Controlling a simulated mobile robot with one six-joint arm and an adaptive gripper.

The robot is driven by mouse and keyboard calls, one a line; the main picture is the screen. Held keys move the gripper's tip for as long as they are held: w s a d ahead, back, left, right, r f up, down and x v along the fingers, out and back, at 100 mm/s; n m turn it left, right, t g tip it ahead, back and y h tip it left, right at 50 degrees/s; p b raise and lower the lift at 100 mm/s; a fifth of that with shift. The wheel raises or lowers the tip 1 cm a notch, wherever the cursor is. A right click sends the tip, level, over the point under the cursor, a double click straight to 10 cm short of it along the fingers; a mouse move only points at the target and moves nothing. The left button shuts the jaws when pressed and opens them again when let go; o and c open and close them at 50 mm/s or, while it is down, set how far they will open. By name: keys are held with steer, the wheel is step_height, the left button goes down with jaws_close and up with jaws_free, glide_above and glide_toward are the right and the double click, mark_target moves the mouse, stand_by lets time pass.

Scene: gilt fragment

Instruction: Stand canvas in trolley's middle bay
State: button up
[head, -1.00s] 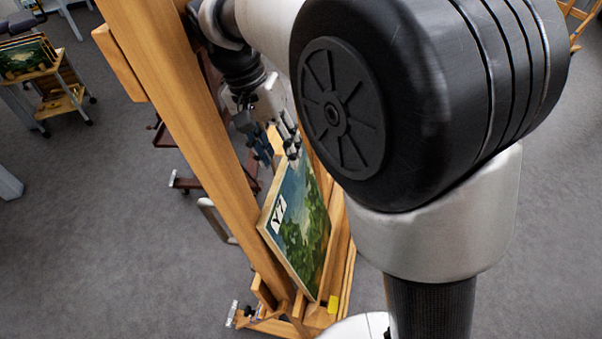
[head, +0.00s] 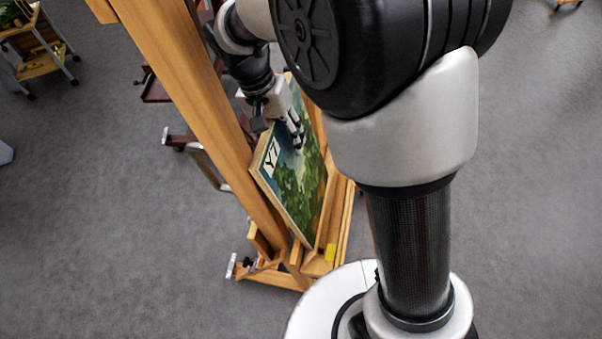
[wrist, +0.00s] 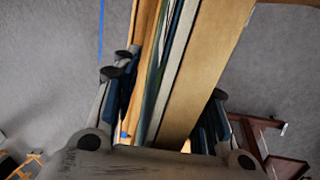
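The canvas (head: 308,194), a green and blue landscape with a white lettered label, leans on the wooden easel (head: 175,85), its lower edge on the ledge. My gripper (head: 279,122) is at the canvas's upper left edge. One finger is over the painted face and the other is on the outer side. In the wrist view my open fingers (wrist: 166,108) stand apart on either side of wooden edges and a thin painted strip. I cannot tell whether they touch the canvas. The trolley (head: 45,68) is cut off at the top left, and its middle bay is not visible.
A dark reddish-brown frame (head: 160,88) stands behind the easel. The easel's upright runs close beside my gripper. Grey floor is open to the left and right.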

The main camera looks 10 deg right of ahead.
steer(key=shift+f, duration=0.15)
steer(key=shift+c, duration=0.6)
jaws_close()
stand_by(0.4)
